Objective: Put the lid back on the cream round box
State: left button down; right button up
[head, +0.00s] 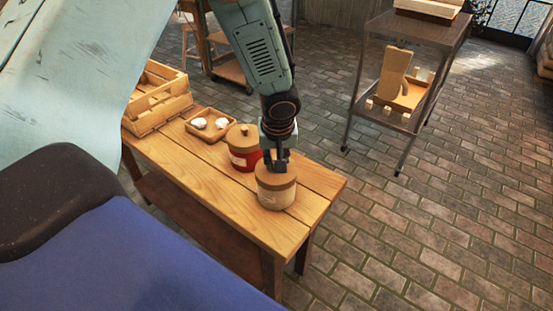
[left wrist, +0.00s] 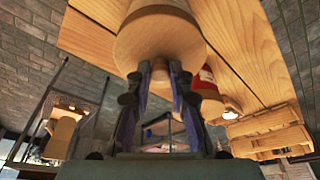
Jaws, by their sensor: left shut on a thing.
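The cream round box (head: 275,197) stands upright near the right end of the wooden bench. Its wooden lid (head: 276,178) is at the box's top, level and roughly centred; I cannot tell if a thin gap remains. In the left wrist view the lid (left wrist: 160,42) hides most of the box. My left gripper (head: 276,165) points down from above and is shut on the lid's knob. Its fingers (left wrist: 160,82) flank the knob in the left wrist view. My right gripper is not in view.
A red round box (head: 243,158) with a wooden lid stands close behind and left of the cream box. A small tray (head: 210,133) with white items and a wooden crate (head: 160,98) are farther left. The bench's right end (head: 322,190) is bare. A metal cart (head: 425,30) stands apart.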

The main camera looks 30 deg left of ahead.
pick_arm(q)
jog(key=shift+b, duration=0.3)
dwell(0.6)
dwell(0.4)
jog(key=c, duration=1.1)
grip_release()
jog(key=shift+o, duration=0.3)
jog(key=o, duration=0.4)
jog(key=shift+r+p, duration=2.4)
jog(key=shift+r, duration=1.15)
